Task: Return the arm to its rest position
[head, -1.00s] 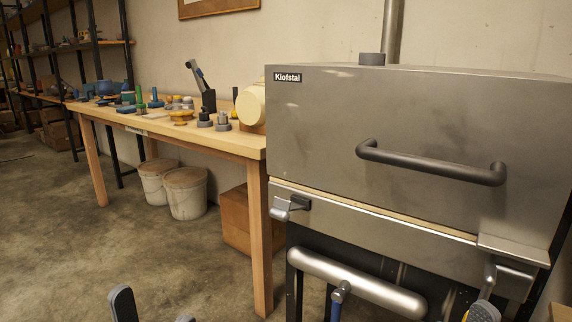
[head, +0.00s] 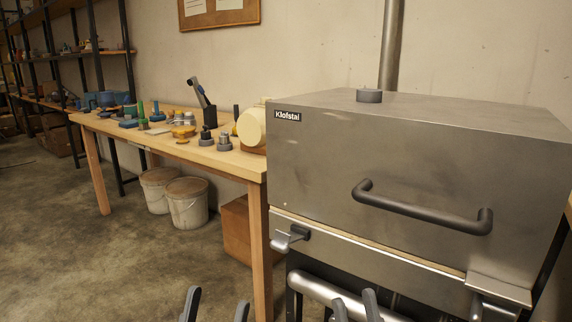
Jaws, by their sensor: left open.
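My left gripper (head: 216,306) shows at the bottom edge of the head view, left of centre. Its two dark fingertips stand upright and apart, with bare floor visible between them, and it is open and empty. My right gripper (head: 356,306) shows at the bottom edge in front of the lower part of the kiln.
A grey steel kiln (head: 400,165) with a dark bar handle (head: 422,212) and a shut front fills the right. A wooden workbench (head: 235,165) with several small parts runs along the wall. Two white buckets (head: 187,208) and a box (head: 236,228) stand beneath. Floor at left is clear.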

